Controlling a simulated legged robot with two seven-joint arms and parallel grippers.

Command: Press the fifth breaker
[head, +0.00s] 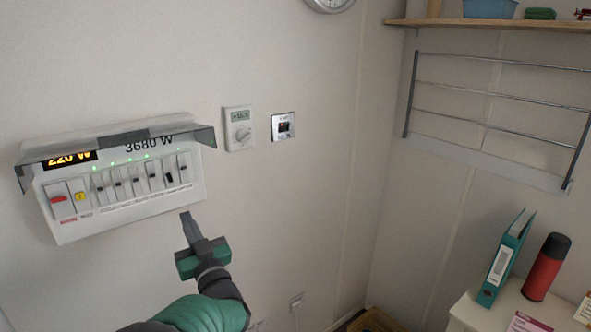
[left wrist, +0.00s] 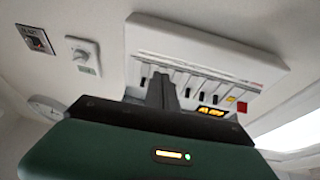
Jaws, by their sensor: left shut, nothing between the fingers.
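The white breaker panel (head: 125,207) is on the wall at left, with a row of small breakers below green lights. Counting from the left after the red and yellow switches, the fifth breaker (head: 169,178) has its dark lever lower than its neighbours, and I see no green light above it. My left gripper (head: 188,217) is shut and empty, just below and right of the panel, apart from it in this view. In the left wrist view the panel (left wrist: 205,45) appears upside down behind the shut fingers (left wrist: 161,90), which hide part of the row.
A raised cover (head: 130,137) juts out over the breakers. A thermostat (head: 239,128) and a small wall plate (head: 283,126) are right of the panel. A metal rack (head: 495,97), a teal binder (head: 506,257) and a red flask (head: 546,267) are far right.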

